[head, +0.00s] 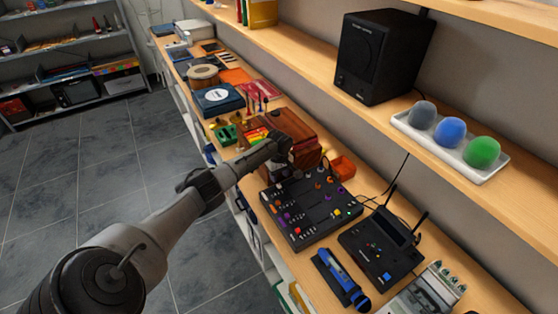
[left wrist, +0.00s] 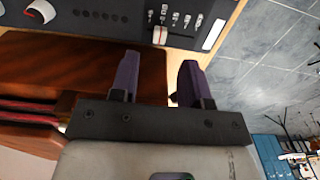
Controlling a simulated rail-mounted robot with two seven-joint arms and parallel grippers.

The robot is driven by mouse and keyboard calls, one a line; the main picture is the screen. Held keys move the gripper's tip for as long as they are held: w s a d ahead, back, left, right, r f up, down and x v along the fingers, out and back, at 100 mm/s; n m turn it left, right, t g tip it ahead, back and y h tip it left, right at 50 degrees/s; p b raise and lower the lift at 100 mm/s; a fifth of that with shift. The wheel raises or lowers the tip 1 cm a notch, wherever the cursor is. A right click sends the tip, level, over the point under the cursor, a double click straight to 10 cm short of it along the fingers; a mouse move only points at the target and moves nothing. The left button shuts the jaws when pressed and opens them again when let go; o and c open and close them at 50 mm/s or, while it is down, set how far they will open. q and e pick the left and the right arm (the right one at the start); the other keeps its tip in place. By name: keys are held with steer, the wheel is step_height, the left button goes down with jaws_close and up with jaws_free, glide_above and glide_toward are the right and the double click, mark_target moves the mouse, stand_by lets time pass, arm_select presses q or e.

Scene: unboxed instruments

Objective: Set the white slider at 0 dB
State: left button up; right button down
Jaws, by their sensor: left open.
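A black mixer panel (head: 310,208) with coloured knobs and several small sliders lies on the bench. In the left wrist view, the edge of a dark panel (left wrist: 112,20) runs along the top, with a pale slider cap (left wrist: 160,35) near its lower edge. The scale marks are too small to read. My left gripper (head: 290,168) is over the far edge of the mixer, beside a brown wooden box. In the left wrist view, my left gripper (left wrist: 159,64) is open and empty, its two dark fingers pointing toward the pale cap, apart from it. My right gripper is not in view.
The brown wooden box (head: 305,148) stands close beyond the mixer. A black device with antennas (head: 382,247) and a blue microphone (head: 338,275) lie on the near side. A shelf with a black speaker (head: 380,55) overhangs the bench's back. The floor at left is clear.

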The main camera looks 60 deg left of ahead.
mark_target(279, 185)
arm_select(q)
step_height(279, 185, up, 8)
stand_by(0.4)
stand_by(0.6)
